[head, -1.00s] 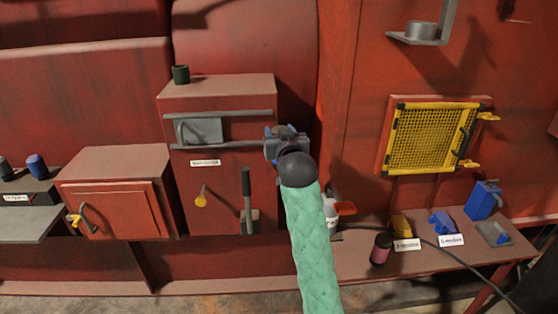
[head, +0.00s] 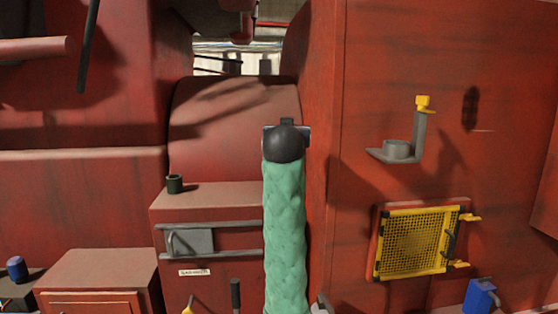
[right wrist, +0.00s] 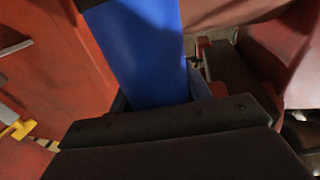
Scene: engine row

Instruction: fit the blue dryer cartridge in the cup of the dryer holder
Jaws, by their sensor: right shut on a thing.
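The dryer holder is a grey wall bracket with a round cup (head: 397,150) on its shelf and a yellow knob (head: 423,104) on top of its upright. The cup looks empty from here. My right gripper (head: 287,130), on the green-sleeved arm, is left of the holder and apart from it. In the right wrist view, my right gripper (right wrist: 165,125) is shut on the blue dryer cartridge (right wrist: 147,50), which extends up out of the picture. The cartridge is hidden behind the gripper and wrist in the head view. My left gripper is not in view.
A yellow mesh guard (head: 417,241) is on the wall below the holder. A red cabinet (head: 205,215) carries a dark cup (head: 175,184). A blue jug (head: 481,295) is at lower right and a blue can (head: 16,268) at lower left. The wall between arm and holder looks clear.

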